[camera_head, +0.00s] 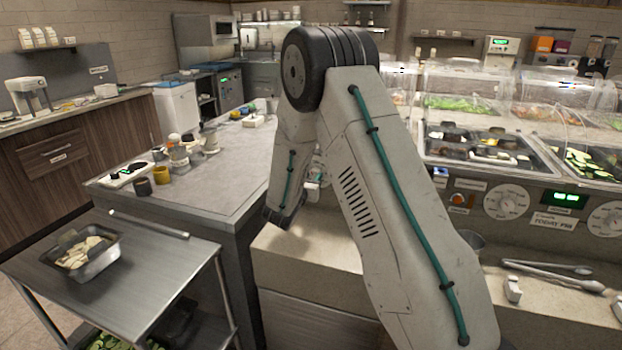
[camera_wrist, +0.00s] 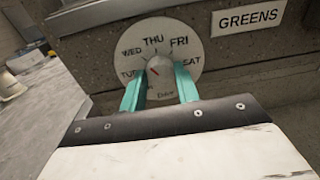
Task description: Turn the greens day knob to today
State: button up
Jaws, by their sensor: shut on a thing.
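The greens day knob (camera_wrist: 160,66) is a grey knob on a round white dial (camera_wrist: 128,52), beside a sign reading GREENS (camera_wrist: 248,18) in the wrist view. THU and FRI stand at the top of the dial, WED and TUE left, SAT right; the lower days are partly covered. The teal fingers of my gripper (camera_wrist: 158,75) are shut on the knob, one each side. In the head view my arm hides this dial.
Other dials (camera_head: 506,201) sit on the counter front at right, beside a green display (camera_head: 563,198). A steel cart (camera_head: 150,285) with a food pan (camera_head: 82,255) stands at left.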

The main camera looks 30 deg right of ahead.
jog(key=m, duration=0.4)
jog(key=shift+y, duration=0.3)
jog(key=m, duration=0.4)
jog(key=shift+s, duration=0.1)
jog(key=m, duration=0.4)
jog(key=shift+d, duration=0.1)
jog(key=shift+s+f+m, duration=0.1)
jog(key=shift+m, duration=1.5)
jog(key=o, duration=1)
jog(key=v, duration=0.8)
jog(key=shift+s+d, duration=0.1)
jog(key=shift+d, duration=0.05)
